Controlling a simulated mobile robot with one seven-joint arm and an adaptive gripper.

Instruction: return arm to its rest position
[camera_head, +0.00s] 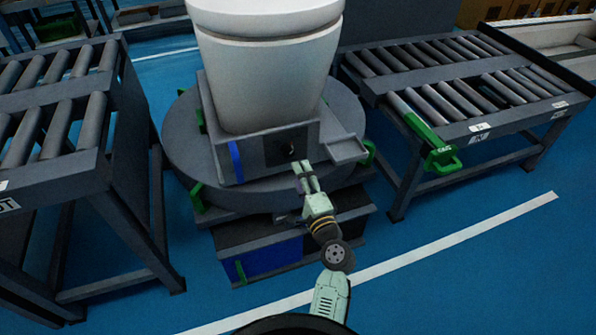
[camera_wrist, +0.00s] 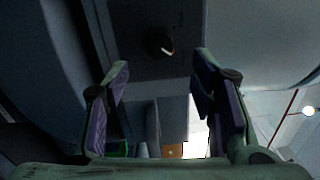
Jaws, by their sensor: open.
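My arm reaches forward from the bottom of the head view. My gripper (camera_head: 302,168) is in front of the dark panel of the test stand (camera_head: 228,152), under a white toilet (camera_head: 262,75). In the wrist view my gripper (camera_wrist: 160,85) is open, with its two purple-padded fingers apart and nothing between them. A dark round knob (camera_wrist: 160,43) on the panel shows beyond the fingertips, above the gap. In the head view the knob (camera_head: 291,150) is just above the fingertips. I cannot tell whether a fingertip touches the panel.
A small grey tray (camera_head: 345,149) juts out right of the gripper. A round turntable (camera_head: 180,140) carries the stand. Roller conveyors stand at left (camera_head: 60,75) and right (camera_head: 450,85), the right one with a green handle (camera_head: 440,158). The blue floor (camera_head: 480,270) at lower right is clear.

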